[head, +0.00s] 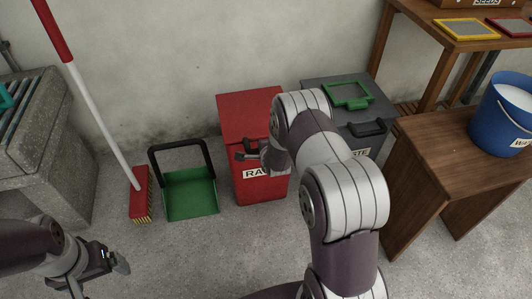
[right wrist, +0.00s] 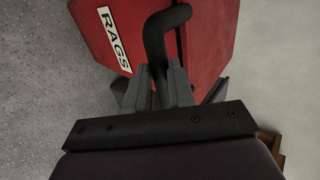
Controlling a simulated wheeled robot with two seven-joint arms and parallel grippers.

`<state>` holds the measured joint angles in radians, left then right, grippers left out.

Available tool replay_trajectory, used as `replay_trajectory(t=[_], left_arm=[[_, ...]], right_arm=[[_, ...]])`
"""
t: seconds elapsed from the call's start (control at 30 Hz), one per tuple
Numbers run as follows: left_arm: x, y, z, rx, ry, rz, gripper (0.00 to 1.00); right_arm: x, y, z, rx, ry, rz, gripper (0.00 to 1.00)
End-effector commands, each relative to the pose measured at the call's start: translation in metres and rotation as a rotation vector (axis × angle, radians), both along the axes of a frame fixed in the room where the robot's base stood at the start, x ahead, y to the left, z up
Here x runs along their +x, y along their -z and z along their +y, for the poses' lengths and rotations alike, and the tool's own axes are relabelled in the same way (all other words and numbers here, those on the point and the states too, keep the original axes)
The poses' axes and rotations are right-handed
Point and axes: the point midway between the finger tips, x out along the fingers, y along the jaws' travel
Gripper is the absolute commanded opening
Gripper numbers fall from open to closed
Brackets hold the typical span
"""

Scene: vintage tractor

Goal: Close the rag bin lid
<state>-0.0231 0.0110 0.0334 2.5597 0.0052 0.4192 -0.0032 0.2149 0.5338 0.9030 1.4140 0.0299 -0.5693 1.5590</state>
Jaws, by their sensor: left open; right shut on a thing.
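The red rag bin (head: 262,188) stands on the floor against the wall, with its lid (head: 240,112) on top. Its white RAGS label (right wrist: 113,38) reads clearly in the right wrist view, and my arm partly covers it in the head view. My right gripper (right wrist: 160,82) is shut on the black bent handle (right wrist: 156,36) at the bin's front. My right arm hides part of the bin's right side, and I cannot tell whether the lid is fully down. My left gripper (head: 116,263) is open and empty, low at the left, away from the bin.
A green dustpan (head: 190,195) and a red broom (head: 141,195) stand left of the bin. A grey bin (head: 378,97) with a green frame on its lid is to the right. A wooden bench (head: 440,140) holds a blue bucket (head: 502,115). Floor in front is clear.

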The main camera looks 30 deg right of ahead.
Motion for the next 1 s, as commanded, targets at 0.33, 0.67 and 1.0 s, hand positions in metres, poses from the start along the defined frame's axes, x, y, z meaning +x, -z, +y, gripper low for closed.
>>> replay_trajectory(t=[0.33, 0.67, 1.0], left_arm=[[0.000, 0.004, 0.000, 0.000, 0.000, 0.000, 0.93], [0.000, -0.001, 0.000, 0.000, 0.000, 0.000, 0.93], [0.000, -0.042, 0.000, 0.000, 0.000, 0.000, 0.93]], right_arm=[[-0.002, 0.010, 0.001, 0.002, -0.001, 0.008, 0.48], [-0.005, 0.002, 0.001, 0.002, -0.001, 0.005, 0.48], [-0.068, -0.058, 0.017, 0.002, -0.001, 0.006, 0.48]])
